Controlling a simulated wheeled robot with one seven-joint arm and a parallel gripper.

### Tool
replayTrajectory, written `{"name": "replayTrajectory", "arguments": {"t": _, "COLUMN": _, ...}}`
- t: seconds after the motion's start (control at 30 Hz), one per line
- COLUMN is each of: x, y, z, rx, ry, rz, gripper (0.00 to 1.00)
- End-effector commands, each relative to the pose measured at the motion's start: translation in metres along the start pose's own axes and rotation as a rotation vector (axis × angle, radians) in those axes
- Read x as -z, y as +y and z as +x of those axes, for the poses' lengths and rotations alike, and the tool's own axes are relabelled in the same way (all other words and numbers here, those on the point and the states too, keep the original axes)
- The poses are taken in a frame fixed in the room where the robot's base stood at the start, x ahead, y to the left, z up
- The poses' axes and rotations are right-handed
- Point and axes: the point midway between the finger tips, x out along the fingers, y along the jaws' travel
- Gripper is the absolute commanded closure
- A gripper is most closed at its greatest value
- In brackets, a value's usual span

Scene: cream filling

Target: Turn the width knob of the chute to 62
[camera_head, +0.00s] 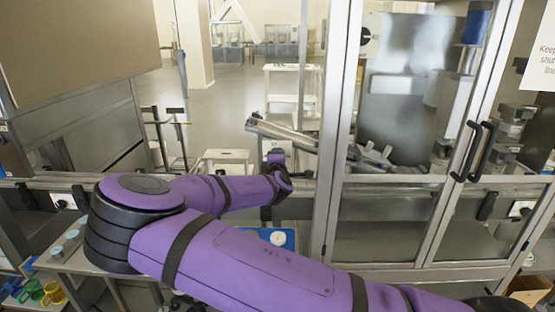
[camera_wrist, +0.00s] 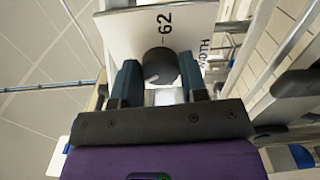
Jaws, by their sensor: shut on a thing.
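The width knob (camera_wrist: 162,68) is a dark round knob in the wrist view, in front of a pale plate (camera_wrist: 128,38). The plate carries the number 62 with a short dash beside it, and the word WIDTH to the right. My gripper (camera_wrist: 159,61) has its two dark blue fingers on either side of the knob, shut on it. A small light mark shows at the knob's lower edge; I cannot tell its exact setting. In the head view the metal chute (camera_head: 290,133) slopes behind my wrist, and my gripper is largely hidden there by my purple arm.
A framed glass enclosure with black door handles (camera_head: 473,150) stands to the right. A metal rail (camera_head: 410,180) runs across in front of the machine. A blue tray (camera_head: 289,240) lies below my forearm.

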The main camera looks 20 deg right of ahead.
Motion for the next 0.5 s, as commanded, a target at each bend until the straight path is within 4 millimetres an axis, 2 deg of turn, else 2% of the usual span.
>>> {"name": "replayTrajectory", "arguments": {"t": 0.5, "x": -0.0001, "y": -0.0018, "z": -0.0001, "rx": 0.003, "ry": -0.002, "rz": 0.492, "gripper": 0.84}}
